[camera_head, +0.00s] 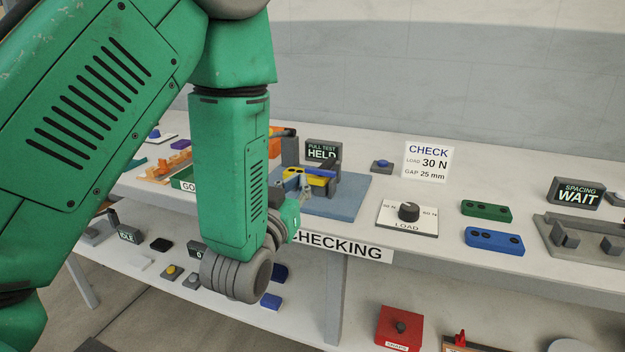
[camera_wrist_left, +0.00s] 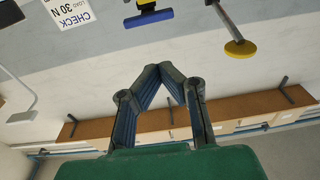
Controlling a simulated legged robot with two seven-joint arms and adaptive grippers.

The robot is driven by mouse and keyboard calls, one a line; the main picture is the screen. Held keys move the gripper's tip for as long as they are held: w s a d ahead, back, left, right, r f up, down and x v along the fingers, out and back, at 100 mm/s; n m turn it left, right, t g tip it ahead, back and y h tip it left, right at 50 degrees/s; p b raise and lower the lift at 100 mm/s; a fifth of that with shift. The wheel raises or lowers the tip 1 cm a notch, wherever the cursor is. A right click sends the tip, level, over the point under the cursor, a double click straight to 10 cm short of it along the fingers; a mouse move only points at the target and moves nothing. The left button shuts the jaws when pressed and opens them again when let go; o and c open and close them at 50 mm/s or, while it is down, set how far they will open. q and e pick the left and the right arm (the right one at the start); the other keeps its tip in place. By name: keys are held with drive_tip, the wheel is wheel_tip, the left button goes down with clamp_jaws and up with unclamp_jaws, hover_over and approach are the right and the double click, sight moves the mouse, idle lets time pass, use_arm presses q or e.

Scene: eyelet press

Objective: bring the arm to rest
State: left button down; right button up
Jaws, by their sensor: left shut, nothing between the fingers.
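My left arm comes in from the left and covers much of the head view. Its gripper (camera_head: 304,184) is small there, at the front of the pull test fixture on a blue base plate (camera_head: 345,204). I cannot tell whether it touches the fixture. In the left wrist view the fingers (camera_wrist_left: 164,68) meet at their tips, shut, with nothing between them. A yellow piece (camera_head: 316,179) lies in the fixture, partly hidden. A sign behind it (camera_head: 322,150) reads PULL TEST HELD. My right gripper is not in view.
On the bench right of the fixture are a LOAD dial (camera_head: 408,211), a green block (camera_head: 486,211), a blue block (camera_head: 494,241) and a SPACING WAIT sign (camera_head: 577,194). A CHECK card (camera_head: 427,161) stands behind. Below is a lower shelf with a red box (camera_head: 399,328).

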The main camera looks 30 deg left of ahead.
sight(307, 232)
use_arm(q)
drive_tip(key=f+g, duration=0.1)
drive_tip(key=f, duration=0.2)
drive_tip(key=s+d+f+g+h, duration=0.1)
drive_tip(key=f, duration=0.3)
drive_tip(key=f+g, duration=0.1)
drive_tip(key=f, duration=0.3)
drive_tip(key=shift+s+d+m+g, duration=0.2)
drive_tip(key=shift+s+m+g, duration=0.2)
drive_tip(key=s+d+f+m+g+h, duration=0.15)
drive_tip(key=s+f+g, duration=0.25)
drive_tip(key=s+f, duration=0.45)
drive_tip(key=s+d+f+g+h, duration=0.15)
drive_tip(key=s+f+g, duration=0.35)
drive_tip(key=f, duration=0.6)
drive_tip(key=s+d+f+m+g, duration=0.1)
drive_tip(key=s+f+g, duration=0.4)
drive_tip(key=s, duration=0.8)
drive_tip(key=shift+s+d+f+h+p, duration=0.2)
drive_tip(key=shift+d+f+h+p, duration=0.1)
drive_tip(key=shift+f+p, duration=0.25)
drive_tip(key=shift+w, duration=0.1)
